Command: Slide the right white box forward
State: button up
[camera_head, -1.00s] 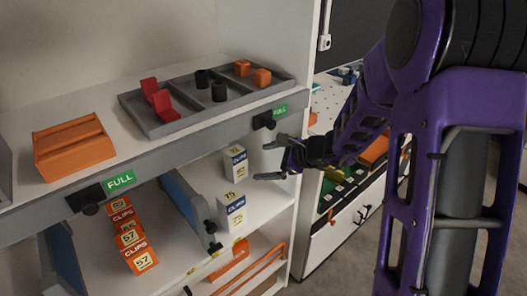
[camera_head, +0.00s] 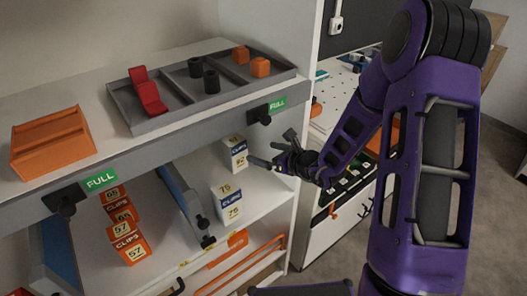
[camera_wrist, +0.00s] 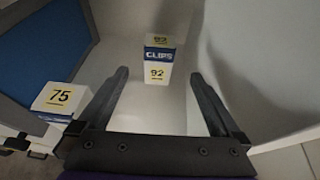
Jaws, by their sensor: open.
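The right white box (camera_head: 235,154) has a blue CLIPS band and stands upright on the lower shelf. In the wrist view the same box (camera_wrist: 157,65), marked 92, stands ahead of the fingers, between their lines. My gripper (camera_head: 270,148) is open and empty, just right of this box in the head view. One fingertip appears close to the box; I cannot tell whether it touches. The other white box (camera_head: 227,203), marked 75, stands nearer the shelf front, and left of my gripper in the wrist view (camera_wrist: 60,98).
A blue divider (camera_head: 181,196) stands left of the white boxes, with orange CLIPS boxes (camera_head: 127,243) beyond it. The shelf's right side wall (camera_wrist: 250,70) is close to my right finger. The upper shelf with a grey tray (camera_head: 150,122) overhangs.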

aim_at(239, 145)
jog(key=b+x, duration=0.1)
jog(key=x, duration=1.6)
jog(key=shift+w+a+f, duration=0.15)
